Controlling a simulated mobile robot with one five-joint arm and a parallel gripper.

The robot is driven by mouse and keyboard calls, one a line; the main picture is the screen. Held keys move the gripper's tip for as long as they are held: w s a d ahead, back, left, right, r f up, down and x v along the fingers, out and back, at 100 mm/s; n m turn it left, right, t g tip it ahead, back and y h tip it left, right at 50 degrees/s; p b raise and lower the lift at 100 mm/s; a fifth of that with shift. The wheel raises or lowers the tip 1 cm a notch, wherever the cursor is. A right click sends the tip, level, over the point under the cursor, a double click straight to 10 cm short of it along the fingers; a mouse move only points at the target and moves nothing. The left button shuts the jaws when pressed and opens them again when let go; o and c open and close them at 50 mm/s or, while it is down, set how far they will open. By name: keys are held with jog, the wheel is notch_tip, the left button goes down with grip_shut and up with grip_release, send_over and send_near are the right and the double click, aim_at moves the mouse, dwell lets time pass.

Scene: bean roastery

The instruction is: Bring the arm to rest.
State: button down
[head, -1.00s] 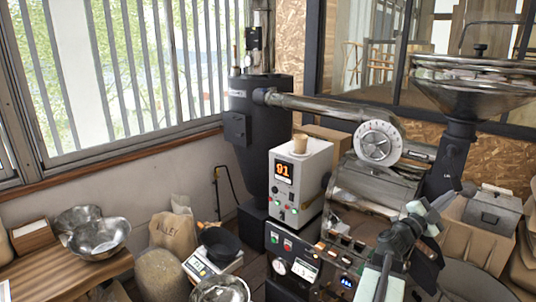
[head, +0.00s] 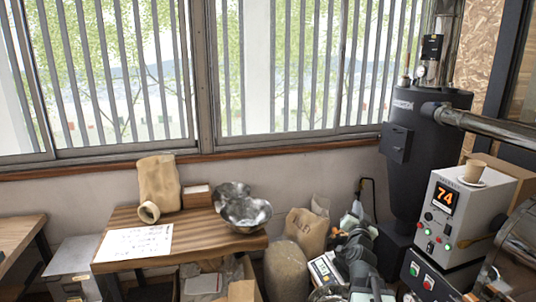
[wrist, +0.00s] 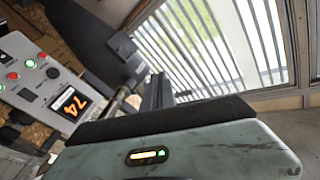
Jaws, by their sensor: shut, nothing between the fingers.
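My arm reaches up from the bottom edge of the head view, right of the middle. My gripper (head: 354,216) is at its far end, in front of the window wall and beside the paper sack. It is small there and its fingers are hard to make out. In the wrist view the pale gripper housing fills the lower part, with the dark gripper fingers (wrist: 158,92) beyond it. The gripper is shut and empty, and I see it touching nothing.
A control box (head: 444,212) reading 74, with a cup (head: 474,172) on top, stands right of my arm. The black cyclone (head: 425,150) rises behind. A wooden bench (head: 190,245) with metal bowls (head: 243,209) is at left. Sacks (head: 287,272) stand between bench and arm.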

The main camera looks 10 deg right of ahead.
jog(key=a+f+n+g+y, duration=0.35)
jog(key=a+f, duration=0.45)
jog(key=a, duration=0.5)
jog(key=a+f+n+g+y, duration=0.3)
jog(key=a+f+n+y, duration=0.35)
jog(key=a, duration=0.65)
jog(key=s+d+f+g+h, duration=0.1)
jog(key=s+f+g, duration=0.4)
jog(key=s, duration=0.6)
jog(key=s+f+g+h, duration=0.2)
jog(key=s+f+g, duration=0.4)
jog(key=s, duration=0.4)
jog(key=shift+s+d+f+m+b, duration=0.35)
jog(key=shift+d+f+b, duration=0.1)
jog(key=shift+f, duration=0.35)
